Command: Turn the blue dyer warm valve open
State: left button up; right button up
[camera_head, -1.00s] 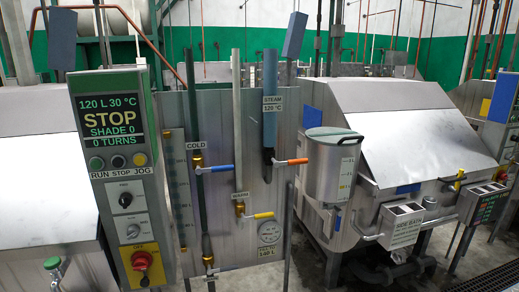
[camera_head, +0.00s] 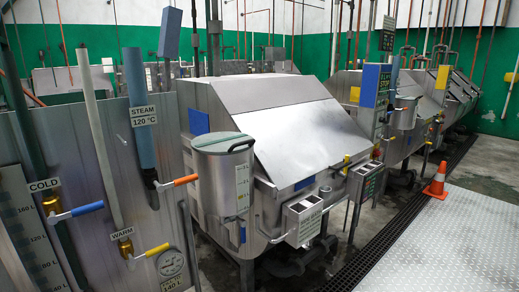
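A valve with a brass body and yellow handle (camera_head: 152,250) sits at lower left under a WARM label (camera_head: 122,234); its handle points right and slightly up. A blue-framed control panel (camera_head: 375,86) stands farther back at right of centre. The valves beside that panel are too small to tell apart. The large steel dyer (camera_head: 280,110) in the middle has a blue patch (camera_head: 199,122) on its side. I cannot tell from its markings which valve board belongs to the blue dyer. Neither of my grippers is in view.
A blue-handled COLD valve (camera_head: 75,212) and an orange-handled STEAM valve (camera_head: 178,182) share the near board. A lidded steel pot (camera_head: 225,185) stands beside it. A floor grating (camera_head: 400,225), an orange cone (camera_head: 435,180) and clear metal plate floor (camera_head: 450,240) lie at right.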

aim_at(153, 252)
jog(key=i, duration=0.85)
jog(key=u, duration=0.9)
jog(key=i, duration=0.45)
jog(key=u, duration=0.45)
